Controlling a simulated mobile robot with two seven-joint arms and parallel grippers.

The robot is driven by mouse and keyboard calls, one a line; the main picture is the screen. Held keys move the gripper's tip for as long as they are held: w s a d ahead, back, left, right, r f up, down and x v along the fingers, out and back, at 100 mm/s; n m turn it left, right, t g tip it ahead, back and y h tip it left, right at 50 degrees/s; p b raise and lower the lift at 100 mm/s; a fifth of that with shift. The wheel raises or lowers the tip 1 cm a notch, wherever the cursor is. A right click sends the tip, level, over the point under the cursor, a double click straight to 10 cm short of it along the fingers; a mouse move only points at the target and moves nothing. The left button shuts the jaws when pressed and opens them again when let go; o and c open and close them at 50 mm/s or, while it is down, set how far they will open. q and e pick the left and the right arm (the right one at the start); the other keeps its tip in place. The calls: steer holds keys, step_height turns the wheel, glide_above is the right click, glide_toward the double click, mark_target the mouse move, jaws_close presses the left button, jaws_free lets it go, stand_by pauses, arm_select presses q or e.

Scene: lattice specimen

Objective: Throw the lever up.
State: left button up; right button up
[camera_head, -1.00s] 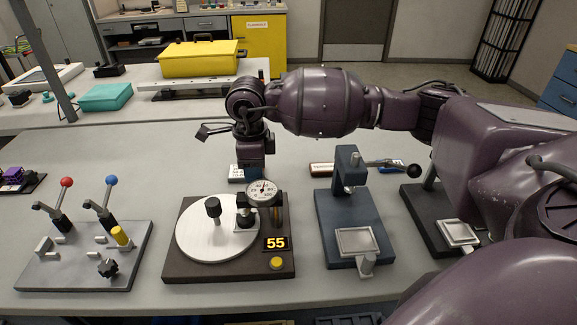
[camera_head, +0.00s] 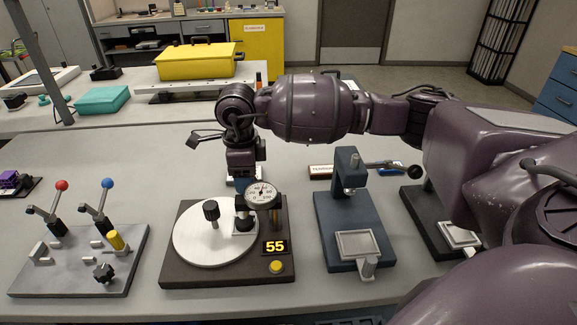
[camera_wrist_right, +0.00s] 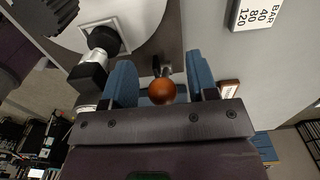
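A lever with an orange-brown ball knob (camera_wrist_right: 162,91) shows in the right wrist view on a short dark stem. It lies between the two blue fingers of my right gripper (camera_wrist_right: 161,85), with a visible gap on each side. The gripper is open. In the head view my right gripper (camera_head: 243,184) points down just behind the gauge (camera_head: 262,194) on the dark turntable base (camera_head: 190,274). The knob is hidden there by the gripper and gauge. A display on the base reads 55. My left gripper is not in view.
On the left, a grey plate (camera_head: 65,279) carries a red-knobbed lever (camera_head: 62,186) and a blue-knobbed lever (camera_head: 107,184). On the right stands a blue press (camera_head: 347,205) with a black-knobbed handle. A label card (camera_wrist_right: 258,14) lies behind the turntable base. Clear table lies behind the left plate.

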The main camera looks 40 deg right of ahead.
steer(key=shift+r, duration=0.1)
steer(key=shift+r+p, duration=1.25)
steer(key=shift+r, duration=1.5)
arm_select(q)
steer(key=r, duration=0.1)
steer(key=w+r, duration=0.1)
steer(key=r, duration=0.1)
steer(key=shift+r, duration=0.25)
arm_select(e)
steer(key=shift+o, duration=0.4)
